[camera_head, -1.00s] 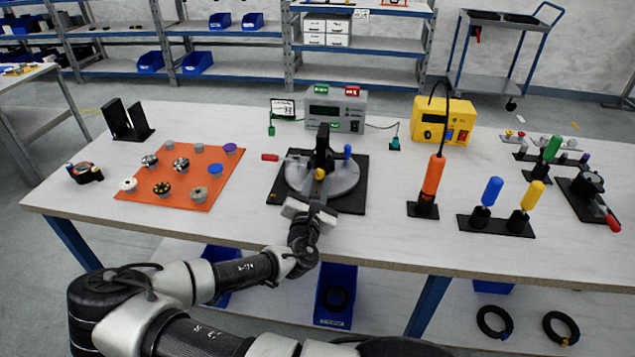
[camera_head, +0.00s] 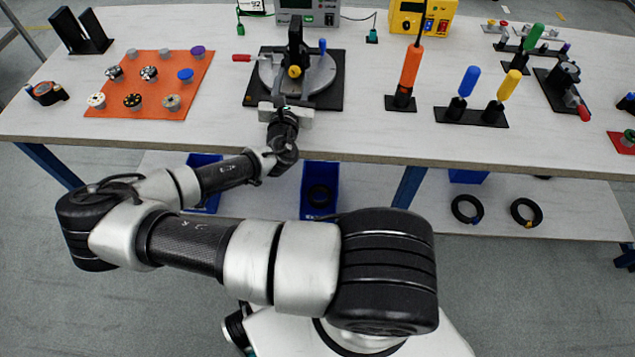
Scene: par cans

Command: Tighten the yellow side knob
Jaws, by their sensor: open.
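The yellow side knob (camera_head: 295,71) sits on the near side of a black upright block (camera_head: 296,45) at the middle of a round grey fixture (camera_head: 318,76) on a black base plate (camera_head: 334,98). A red-handled lever (camera_head: 243,58) sticks out left of the fixture and a blue-topped pin (camera_head: 322,46) stands at its right. My gripper (camera_head: 280,95) is open, at the near edge of the fixture, just below and slightly left of the yellow knob. The fingertips are small in this view, and whether they touch the knob cannot be told.
An orange mat (camera_head: 190,95) with several round knobs lies to the left. An orange-handled tool (camera_head: 410,68) stands upright to the right, beside blue (camera_head: 469,80) and yellow (camera_head: 509,84) handled tools in a black holder. The white tabletop in front of them is clear.

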